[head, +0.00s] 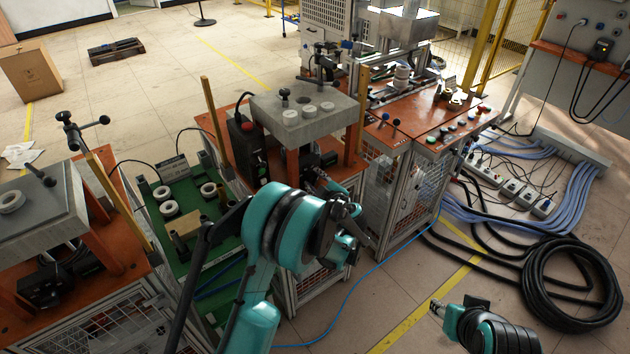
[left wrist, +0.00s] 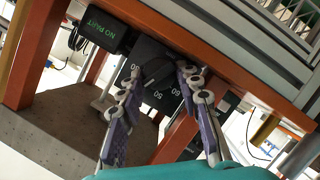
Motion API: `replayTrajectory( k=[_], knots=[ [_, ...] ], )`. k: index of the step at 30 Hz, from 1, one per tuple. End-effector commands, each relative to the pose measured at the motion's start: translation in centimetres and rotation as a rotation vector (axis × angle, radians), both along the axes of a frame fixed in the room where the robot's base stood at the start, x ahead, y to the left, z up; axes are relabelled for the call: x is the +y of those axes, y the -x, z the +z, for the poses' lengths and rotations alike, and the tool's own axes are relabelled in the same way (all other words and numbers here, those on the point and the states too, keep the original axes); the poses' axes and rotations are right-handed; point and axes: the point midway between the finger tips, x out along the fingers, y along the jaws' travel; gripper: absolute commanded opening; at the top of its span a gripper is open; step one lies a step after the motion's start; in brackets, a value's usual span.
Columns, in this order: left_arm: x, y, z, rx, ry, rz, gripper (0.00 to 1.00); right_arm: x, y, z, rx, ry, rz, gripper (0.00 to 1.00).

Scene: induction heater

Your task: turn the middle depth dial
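The middle station has a grey slab top (head: 270,108) on orange posts. Under it, a dark control box (head: 322,160) is partly hidden. In the left wrist view a dark panel (left wrist: 150,52) with white numbers such as 50 and 60 lies beyond my fingers. A dark dial part appears between the fingertips, but its outline is hard to make out. My left gripper (left wrist: 170,72) has its two fingers apart at the panel; I cannot tell whether they touch the dial. In the head view my left gripper (head: 324,180) reaches under the slab. My right gripper (head: 437,308) is low at right, its fingers unclear.
A black display (left wrist: 98,30) reading NO PART sits beside the panel. An orange frame beam (left wrist: 190,45) runs close to the fingers. A green bench (head: 180,245) stands left of the middle station. Coiled black cable (head: 575,310) lies on the floor at right.

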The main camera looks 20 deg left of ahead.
Motion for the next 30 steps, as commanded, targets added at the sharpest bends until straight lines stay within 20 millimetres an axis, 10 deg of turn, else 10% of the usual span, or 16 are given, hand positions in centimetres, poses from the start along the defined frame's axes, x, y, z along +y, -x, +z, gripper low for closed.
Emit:
replayTrajectory(
  k=[30],
  knots=[
    [-0.40, -0.52, 0.26, 0.406, -0.319, -0.001, 0.05, 0.00, 0.01, 0.09, 0.000, 0.000, 0.000, 0.40]
  ],
)
